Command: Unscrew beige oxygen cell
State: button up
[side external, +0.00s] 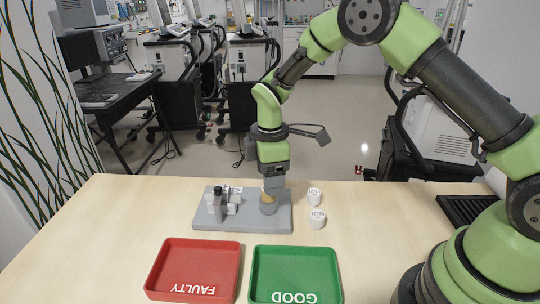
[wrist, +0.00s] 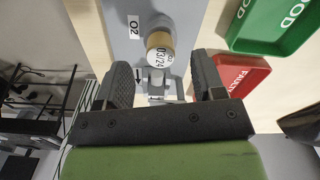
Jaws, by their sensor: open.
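The beige oxygen cell (side external: 267,197) sits upright on the grey base plate (side external: 243,222), partly hidden by my gripper (side external: 272,184) in the side view. In the wrist view the cell (wrist: 160,45) shows a beige side and a white top marked 03/24. My gripper (wrist: 163,72) is open, its two dark fingers apart with nothing held. The cell appears just beyond the fingertips in the wrist view. I cannot tell whether the fingers reach down beside it.
A fitting with white blocks (side external: 220,203) stands on the plate's left. Two loose white cells (side external: 314,196) (side external: 318,219) stand to its right. The red FAULTY tray (side external: 196,245) and green GOOD tray (side external: 294,250) are in front, looking empty. The table's left front is clear.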

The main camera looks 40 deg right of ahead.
jog(key=shift+f, duration=1.95)
jog(key=c, duration=1)
jog(key=n, duration=0.6)
jog(key=shift+w, duration=0.1)
jog(key=n, duration=0.6)
jog(key=shift+w, duration=0.1)
jog(key=shift+r, duration=0.1)
